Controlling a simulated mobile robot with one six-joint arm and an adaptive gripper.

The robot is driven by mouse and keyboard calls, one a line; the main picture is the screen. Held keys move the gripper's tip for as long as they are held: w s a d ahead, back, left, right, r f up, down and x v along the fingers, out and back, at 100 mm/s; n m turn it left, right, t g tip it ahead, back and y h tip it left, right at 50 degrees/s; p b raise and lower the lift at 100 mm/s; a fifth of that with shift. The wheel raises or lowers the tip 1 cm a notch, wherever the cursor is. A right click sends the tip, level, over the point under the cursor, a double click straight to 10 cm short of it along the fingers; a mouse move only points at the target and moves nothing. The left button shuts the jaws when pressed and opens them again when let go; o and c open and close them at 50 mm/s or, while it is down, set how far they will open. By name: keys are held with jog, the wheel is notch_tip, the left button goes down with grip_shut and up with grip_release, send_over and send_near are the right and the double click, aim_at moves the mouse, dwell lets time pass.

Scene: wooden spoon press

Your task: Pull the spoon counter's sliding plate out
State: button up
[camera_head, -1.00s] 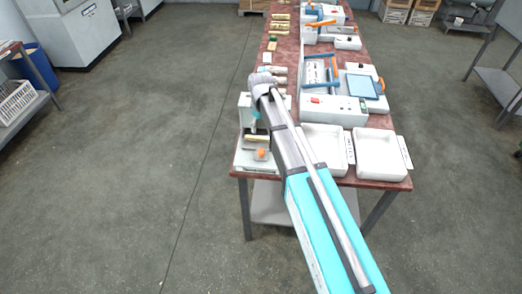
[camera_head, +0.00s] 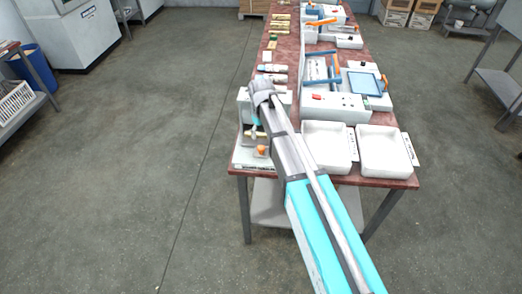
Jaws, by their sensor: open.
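The spoon counter (camera_head: 245,156) is a small white machine at the near left corner of the table. An orange knob (camera_head: 262,150) shows low at its front, apparently on the sliding plate. The plate itself is small and partly hidden, so how far out it sits cannot be told. My arm reaches in from the lower right and covers the counter's right side. My gripper (camera_head: 257,133) hangs in front of the counter's upper part, just above the orange knob. It is open, and whether it touches the knob cannot be told.
Two white trays (camera_head: 388,171) stand right of my arm on the reddish table (camera_head: 400,184). A white machine with a blue frame (camera_head: 335,109) is behind them. Small packets (camera_head: 272,68) lie along the table's left edge. The floor (camera_head: 120,200) left of the table is clear.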

aim_at(261, 147)
jog(key=shift+f+b, duration=3.65)
jog(key=shift+f, duration=0.25)
jog(key=shift+s, duration=0.15)
grip_shut()
